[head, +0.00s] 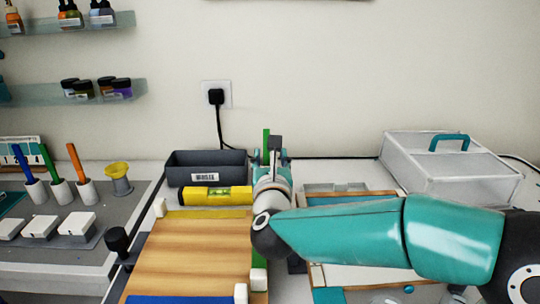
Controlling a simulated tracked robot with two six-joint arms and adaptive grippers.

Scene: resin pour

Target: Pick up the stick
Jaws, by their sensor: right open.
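Three coloured sticks stand at the left, each leaning in its own white cup: a blue stick (22,160), a green stick (48,162) and an orange stick (76,162). My right gripper (271,152) is at the back middle, well to the right of these sticks, and open. A narrow green upright piece (266,141) shows at the gripper; I cannot tell whether it is another stick or whether it stands between the fingers. My right wrist and forearm hide what lies below and behind them. My left gripper is not in view.
A dark grey bin (190,168) and a yellow spirit level (204,195) lie left of my gripper. A wooden board (195,245) is in front. A translucent box (440,170) with a teal handle stands right.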

